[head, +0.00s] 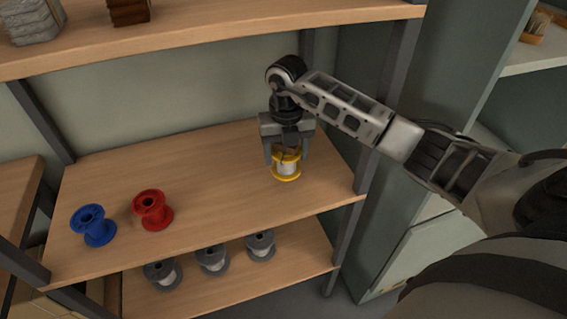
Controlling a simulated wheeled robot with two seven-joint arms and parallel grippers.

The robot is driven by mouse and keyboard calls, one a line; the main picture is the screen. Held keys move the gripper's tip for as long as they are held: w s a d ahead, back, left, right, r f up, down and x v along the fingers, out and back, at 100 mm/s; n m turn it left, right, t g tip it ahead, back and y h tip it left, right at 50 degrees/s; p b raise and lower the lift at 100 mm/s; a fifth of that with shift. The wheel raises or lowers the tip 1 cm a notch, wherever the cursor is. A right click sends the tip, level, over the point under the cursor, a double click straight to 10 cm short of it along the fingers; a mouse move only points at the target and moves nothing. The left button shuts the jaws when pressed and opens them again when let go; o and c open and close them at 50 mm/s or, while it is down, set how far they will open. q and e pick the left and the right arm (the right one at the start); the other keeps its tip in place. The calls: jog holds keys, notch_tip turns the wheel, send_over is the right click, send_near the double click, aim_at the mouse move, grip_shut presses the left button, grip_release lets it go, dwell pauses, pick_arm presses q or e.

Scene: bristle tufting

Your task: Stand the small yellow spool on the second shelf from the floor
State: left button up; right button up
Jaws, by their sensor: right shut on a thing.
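A small spool with yellow flanges and a pale wound middle, the yellow spool (286,168), is upright at the right part of the middle wooden shelf (200,170). My right gripper (286,155) points down from above and is shut on it. The spool's lower flange appears at or just above the shelf surface; I cannot tell whether it touches. The gripper fingers hide part of the spool's top and sides. Below this shelf is a lower shelf (300,260). My left gripper is not in view.
Several grey spools (212,260) stand on the lower shelf. An upper shelf (240,32) with stacked bundles hangs above. A dark upright (372,150) stands right of my gripper. The shelf's middle is free.

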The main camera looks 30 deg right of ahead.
aim_at(286, 165)
jog(key=shift+f, duration=1.9)
jog(key=shift+f, duration=0.2)
jog(key=o, duration=1)
notch_tip(286, 165, up, 8)
